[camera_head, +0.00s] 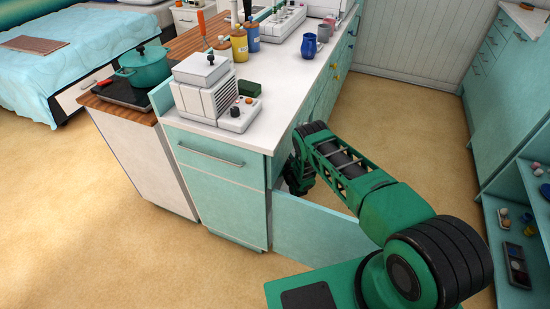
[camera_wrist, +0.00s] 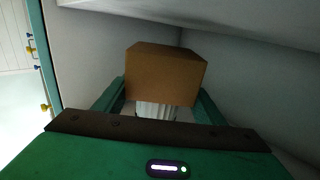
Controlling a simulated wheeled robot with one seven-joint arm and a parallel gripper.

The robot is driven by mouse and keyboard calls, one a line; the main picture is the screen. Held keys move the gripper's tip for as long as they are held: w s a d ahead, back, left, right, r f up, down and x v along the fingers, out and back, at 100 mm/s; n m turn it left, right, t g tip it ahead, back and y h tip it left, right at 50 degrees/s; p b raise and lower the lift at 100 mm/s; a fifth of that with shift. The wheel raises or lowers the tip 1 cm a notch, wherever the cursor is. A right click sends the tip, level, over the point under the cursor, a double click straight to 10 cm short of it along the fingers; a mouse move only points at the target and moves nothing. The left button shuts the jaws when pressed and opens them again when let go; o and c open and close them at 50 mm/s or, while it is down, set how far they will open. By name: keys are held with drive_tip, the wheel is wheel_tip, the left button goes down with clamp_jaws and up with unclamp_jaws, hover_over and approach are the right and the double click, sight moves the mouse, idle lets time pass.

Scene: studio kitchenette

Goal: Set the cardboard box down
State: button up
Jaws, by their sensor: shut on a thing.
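The cardboard box (camera_wrist: 165,75) is a plain brown box in the middle of the wrist view. My gripper (camera_wrist: 160,100) is shut on it, with a green finger at each side of the box. A ribbed white thing shows just below the box, between the fingers; I cannot tell what it is. The box is inside a pale cabinet compartment, with walls around it. I cannot tell whether its underside touches the cabinet floor. In the head view the box and my gripper are hidden behind the counter and the open cabinet door (camera_head: 315,230).
The counter (camera_head: 285,75) above holds a white appliance (camera_head: 203,88), a blue mug (camera_head: 309,46) and several bottles. The cabinet's upper panel (camera_wrist: 230,15) hangs close above the box. A side wall (camera_wrist: 85,50) stands at left. Open shelves (camera_head: 515,230) stand at right.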

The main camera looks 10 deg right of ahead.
drive_tip(key=shift+w+a, duration=0.2)
drive_tip(key=shift+a, duration=0.15)
drive_tip(key=shift+a+f, duration=0.1)
drive_tip(key=shift+f, duration=1.6)
drive_tip(key=shift+f, duration=0.1)
drive_tip(key=o, duration=1.1)
drive_tip(key=s, duration=0.4)
drive_tip(key=s+d, duration=0.1)
drive_tip(key=s, duration=0.7)
drive_tip(key=shift+d, duration=0.4)
